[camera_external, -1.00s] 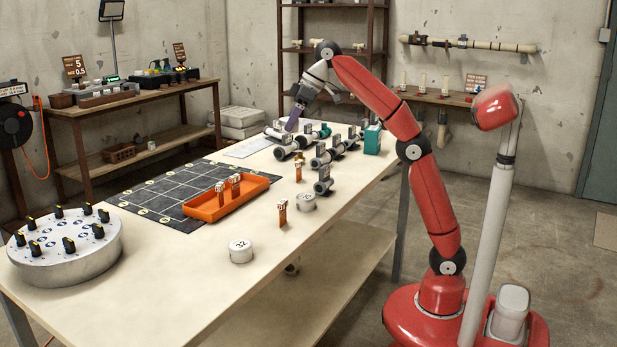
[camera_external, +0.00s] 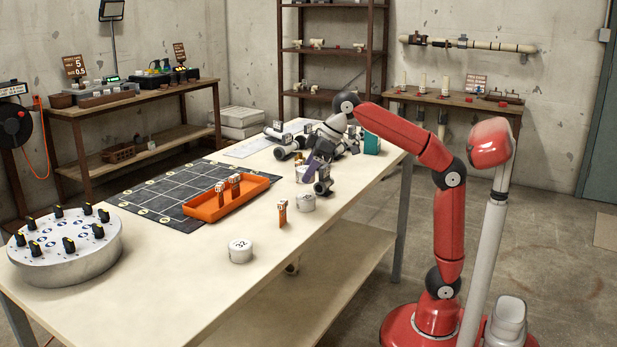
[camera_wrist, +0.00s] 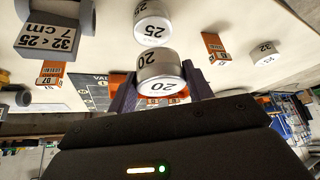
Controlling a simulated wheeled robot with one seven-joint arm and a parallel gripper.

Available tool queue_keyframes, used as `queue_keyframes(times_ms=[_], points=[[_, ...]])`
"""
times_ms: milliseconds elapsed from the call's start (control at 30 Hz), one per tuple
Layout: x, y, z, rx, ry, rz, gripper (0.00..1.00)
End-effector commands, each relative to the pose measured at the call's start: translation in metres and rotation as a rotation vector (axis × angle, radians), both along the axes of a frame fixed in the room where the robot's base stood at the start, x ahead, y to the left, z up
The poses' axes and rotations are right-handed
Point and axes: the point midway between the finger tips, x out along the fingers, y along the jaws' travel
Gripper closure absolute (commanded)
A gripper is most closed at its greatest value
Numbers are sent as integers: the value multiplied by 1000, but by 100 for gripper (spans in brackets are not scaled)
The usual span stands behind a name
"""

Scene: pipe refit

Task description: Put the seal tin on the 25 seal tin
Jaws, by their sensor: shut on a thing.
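My gripper (camera_wrist: 161,88) is shut on a white and grey tin marked 20 (camera_wrist: 158,66), its purple fingers on either side of it. In the external view my gripper (camera_external: 312,170) is above the table, with the held tin (camera_external: 302,173) partly hidden by it. The 25 seal tin (camera_wrist: 153,27) stands on the table close to the held tin in the wrist view, apparently apart from it. In the external view the 25 tin (camera_external: 306,203) is just in front of my gripper; its label is not readable there.
A tin marked 32 (camera_external: 240,252) stands nearer the front. An orange upright tag (camera_external: 283,214) is beside the 25 tin. An orange tray (camera_external: 262,187) lies to the left. Several pipe fittings (camera_external: 324,186) crowd behind and right.

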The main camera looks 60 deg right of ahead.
Motion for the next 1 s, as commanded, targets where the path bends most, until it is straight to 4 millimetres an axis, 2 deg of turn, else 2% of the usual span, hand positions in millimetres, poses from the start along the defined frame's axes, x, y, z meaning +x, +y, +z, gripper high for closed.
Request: queue_keyframes(times_ms=[167,367,800,833,1000], points=[[0,0,-16,1,-1,0,72],[-1,0,-44,0,0,0,72],[0,0,-51,1,-1,0,72],[0,0,-50,1,-1,0,47],[0,0,-49,1,-1,0,28]])
